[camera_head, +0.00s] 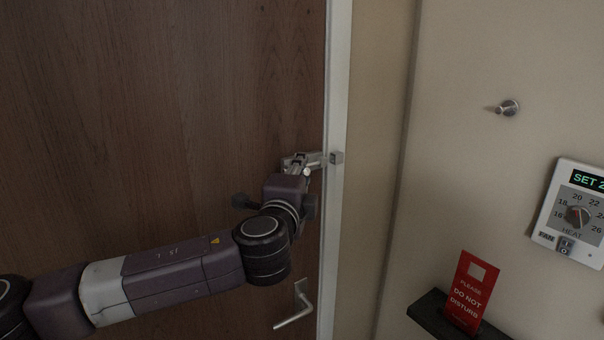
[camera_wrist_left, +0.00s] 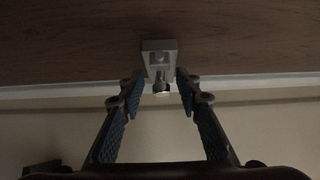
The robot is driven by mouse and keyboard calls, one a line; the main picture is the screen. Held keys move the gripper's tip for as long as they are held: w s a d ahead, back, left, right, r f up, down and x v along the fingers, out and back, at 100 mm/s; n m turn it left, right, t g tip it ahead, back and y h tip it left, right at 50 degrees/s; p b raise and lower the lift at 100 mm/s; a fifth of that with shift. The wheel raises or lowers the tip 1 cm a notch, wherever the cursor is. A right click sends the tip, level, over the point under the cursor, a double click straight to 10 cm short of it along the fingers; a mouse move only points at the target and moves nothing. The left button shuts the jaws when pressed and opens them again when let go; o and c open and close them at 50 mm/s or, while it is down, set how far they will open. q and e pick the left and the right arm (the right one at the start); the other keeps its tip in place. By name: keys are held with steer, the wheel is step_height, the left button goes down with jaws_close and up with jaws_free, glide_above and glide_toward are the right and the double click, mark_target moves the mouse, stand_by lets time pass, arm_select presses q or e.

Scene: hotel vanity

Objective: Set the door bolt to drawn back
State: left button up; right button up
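The door bolt (camera_wrist_left: 160,58) is a small grey metal fitting at the edge of the brown door (camera_head: 170,90). In the head view my left gripper (camera_head: 308,163) is at the bolt and hides most of it. A small square metal piece (camera_head: 337,157) shows on the white frame just right of the fingers. In the wrist view my left gripper's fingers are open, one on each side of the bolt's small rod or knob, with a visible gap between them. Whether either finger touches it is unclear. How far the bolt extends is also unclear. My right gripper is not in view.
A door lever (camera_head: 295,308) is below my left wrist. On the wall to the right are a metal hook (camera_head: 508,107) and a thermostat (camera_head: 572,213). A red do-not-disturb sign (camera_head: 470,291) stands on a dark ledge (camera_head: 430,313). The wall beside the frame is clear.

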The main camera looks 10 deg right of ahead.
arm_select(q)
steer(key=shift+s, duration=0.25)
steer(key=v, duration=1.1)
steer(key=shift+s+a, duration=0.2)
steer(key=shift+a, duration=0.05)
steer(key=shift+f, duration=0.1)
